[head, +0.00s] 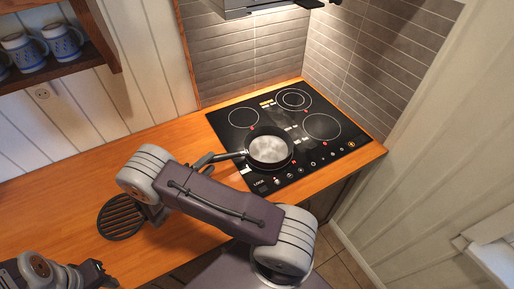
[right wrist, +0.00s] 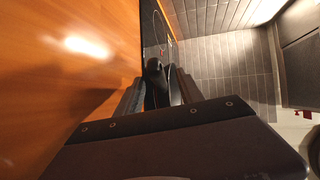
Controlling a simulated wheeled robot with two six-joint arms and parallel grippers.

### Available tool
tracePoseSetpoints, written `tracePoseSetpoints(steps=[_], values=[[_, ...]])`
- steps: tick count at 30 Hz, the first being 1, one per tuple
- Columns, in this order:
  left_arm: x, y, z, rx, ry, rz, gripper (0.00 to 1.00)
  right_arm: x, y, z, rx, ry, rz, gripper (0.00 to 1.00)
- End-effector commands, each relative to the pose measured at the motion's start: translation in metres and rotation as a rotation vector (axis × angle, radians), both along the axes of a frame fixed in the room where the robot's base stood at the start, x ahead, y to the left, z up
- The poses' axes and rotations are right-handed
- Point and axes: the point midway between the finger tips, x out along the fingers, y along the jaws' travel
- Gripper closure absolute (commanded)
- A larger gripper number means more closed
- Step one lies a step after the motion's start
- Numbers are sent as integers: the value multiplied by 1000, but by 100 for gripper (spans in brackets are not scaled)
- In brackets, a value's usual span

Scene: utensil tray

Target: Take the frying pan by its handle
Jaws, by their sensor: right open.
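The frying pan (head: 268,148) is dark with a pale shiny inside and sits on the front left part of the black hob. Its dark handle (head: 232,155) points left, past the hob's edge. My right gripper (head: 212,159) is open at the handle's end, partly hidden behind my arm. In the right wrist view, the dark handle (right wrist: 154,70) shows between the two spread fingers of my right gripper (right wrist: 160,88); I cannot tell whether they touch it. My left gripper (head: 98,274) is at the lower left, far from the pan, its jaws unclear.
The black hob (head: 322,127) is set in the wooden worktop (head: 60,205). A round dark slatted trivet (head: 121,217) lies left of my right arm. Blue-patterned mugs (head: 62,41) stand on a wall shelf (head: 75,66). Tiled walls close off the back. The left worktop has free room.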

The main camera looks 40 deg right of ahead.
Motion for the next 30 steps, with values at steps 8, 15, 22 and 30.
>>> tracePoseSetpoints(steps=[8, 15, 22, 30], values=[[0, 0, 7, 0, 0, 0, 64, 6, -20, -5, 3, -2, -3, 55], [0, 0, 23, 0, 0, 0, 64, 17, -57, -16, 3, -1, -8, 55], [0, 0, 23, 0, 0, 0, 64, 21, -66, -21, 4, -3, -3, 55], [0, 0, 23, 0, 0, 0, 64, 21, -66, -20, 4, -3, -3, 100]])
